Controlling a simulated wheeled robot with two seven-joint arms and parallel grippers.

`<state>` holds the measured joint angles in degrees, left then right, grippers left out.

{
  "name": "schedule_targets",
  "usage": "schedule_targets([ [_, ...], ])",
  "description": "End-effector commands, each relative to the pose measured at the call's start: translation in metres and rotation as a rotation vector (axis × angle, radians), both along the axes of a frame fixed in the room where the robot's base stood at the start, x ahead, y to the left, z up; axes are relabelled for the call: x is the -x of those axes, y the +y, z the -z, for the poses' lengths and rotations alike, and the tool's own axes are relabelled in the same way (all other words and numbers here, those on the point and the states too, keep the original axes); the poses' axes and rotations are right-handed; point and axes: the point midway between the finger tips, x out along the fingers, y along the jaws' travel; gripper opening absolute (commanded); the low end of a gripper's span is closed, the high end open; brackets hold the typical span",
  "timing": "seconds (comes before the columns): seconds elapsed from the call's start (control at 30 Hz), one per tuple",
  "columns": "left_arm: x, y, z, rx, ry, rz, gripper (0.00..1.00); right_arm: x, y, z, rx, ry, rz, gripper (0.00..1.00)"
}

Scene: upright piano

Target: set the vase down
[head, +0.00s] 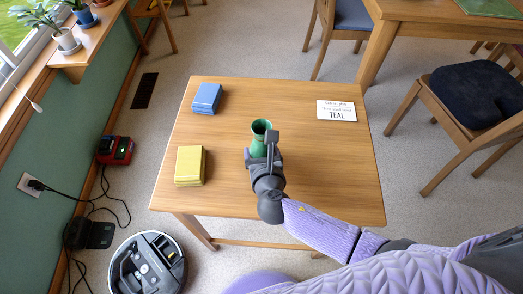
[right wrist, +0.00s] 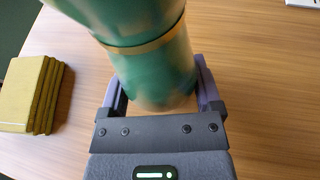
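The green vase (head: 260,136), with a dark open mouth and a gold band, is at the middle of the small wooden table (head: 315,170). In the right wrist view the vase (right wrist: 155,70) fills the space between my right gripper's fingers, one on each side and close against its wall. My right gripper (head: 262,152) appears shut on the vase. The head view does not clearly show whether the vase base touches the tabletop. A white card (head: 336,111) reading "TEAL" lies at the table's back right. My left gripper is not in view.
A blue stack (head: 207,98) lies at the table's back left, and a yellow stack (head: 190,165) at its front left. A chair (head: 470,105) stands to the right, and a robot vacuum (head: 148,264) is on the floor.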

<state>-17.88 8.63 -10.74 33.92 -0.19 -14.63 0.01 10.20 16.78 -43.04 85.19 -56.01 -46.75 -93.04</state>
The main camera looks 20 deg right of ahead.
Motion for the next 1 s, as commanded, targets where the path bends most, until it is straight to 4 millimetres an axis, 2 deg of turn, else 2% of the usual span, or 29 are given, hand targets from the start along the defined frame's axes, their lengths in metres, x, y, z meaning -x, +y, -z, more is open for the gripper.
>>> schedule_targets([
  [0.03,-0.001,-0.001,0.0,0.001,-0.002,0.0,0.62,0.0,0.0,0.0,0.0,0.0,0.0,0.94],
  [0.07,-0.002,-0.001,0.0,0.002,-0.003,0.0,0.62,0.0,0.0,0.0,0.0,0.0,0.0,1.0],
  [0.27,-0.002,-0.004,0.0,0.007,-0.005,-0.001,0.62,0.0,0.0,-0.001,0.0,0.0,0.0,1.0],
  [0.37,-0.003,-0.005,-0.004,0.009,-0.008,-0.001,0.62,0.002,0.0,-0.007,0.0,-0.001,0.0,1.0],
  [0.47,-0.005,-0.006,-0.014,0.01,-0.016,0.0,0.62,0.017,0.003,-0.015,-0.001,0.0,-0.002,1.0],
  [0.8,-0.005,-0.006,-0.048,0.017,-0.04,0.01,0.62,0.092,0.013,-0.046,0.0,0.001,-0.001,1.0],
  [1.0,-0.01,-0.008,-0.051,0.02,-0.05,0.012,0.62,0.11,0.016,-0.051,0.0,0.0,0.0,1.0],
])
